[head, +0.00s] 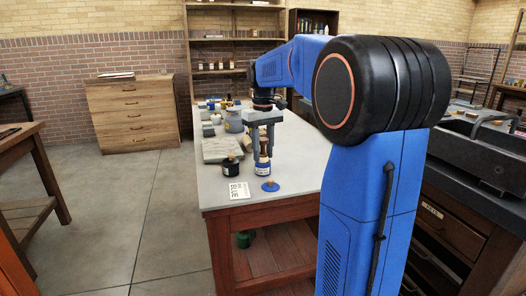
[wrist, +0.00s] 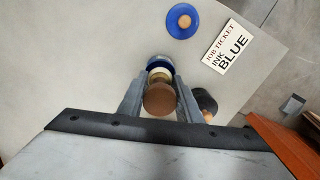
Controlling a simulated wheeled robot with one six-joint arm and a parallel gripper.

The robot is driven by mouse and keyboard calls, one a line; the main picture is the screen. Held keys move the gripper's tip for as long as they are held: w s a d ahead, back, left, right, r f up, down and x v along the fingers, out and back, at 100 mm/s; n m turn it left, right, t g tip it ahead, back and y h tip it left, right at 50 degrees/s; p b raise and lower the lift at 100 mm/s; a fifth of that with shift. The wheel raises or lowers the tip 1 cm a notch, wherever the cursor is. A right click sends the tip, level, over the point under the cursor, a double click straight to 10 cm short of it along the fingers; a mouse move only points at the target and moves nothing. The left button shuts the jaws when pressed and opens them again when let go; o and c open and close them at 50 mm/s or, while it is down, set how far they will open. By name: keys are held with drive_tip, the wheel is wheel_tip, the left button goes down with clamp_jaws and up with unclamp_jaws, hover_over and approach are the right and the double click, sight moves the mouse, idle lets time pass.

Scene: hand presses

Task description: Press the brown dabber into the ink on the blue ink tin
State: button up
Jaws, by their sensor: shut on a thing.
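My gripper (head: 263,158) points down over the near part of the table, shut on the brown dabber (head: 264,147). In the wrist view the dabber's round brown top (wrist: 160,100) sits between the two fingers, with a pale part beyond it. The blue ink tin (head: 263,171) stands directly below the dabber; its blue edge also shows past the dabber in the wrist view (wrist: 159,62). The dabber hides the ink, and I cannot tell whether it touches it. The blue lid (head: 270,186) with a tan knob lies on the table beside the tin.
A job ticket reading "INK BLUE" (head: 239,190) lies left of the lid. A black tin (head: 230,168) with a tan knob stands close to the left of the blue tin. A pale slab (head: 217,150) and several jars lie farther back. The table's right part is clear.

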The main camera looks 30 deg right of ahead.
sight(263, 139)
drive_tip(key=shift+f, duration=0.5)
idle(1.2)
drive_tip(key=shift+r, duration=0.1)
drive_tip(key=shift+r, duration=3.45)
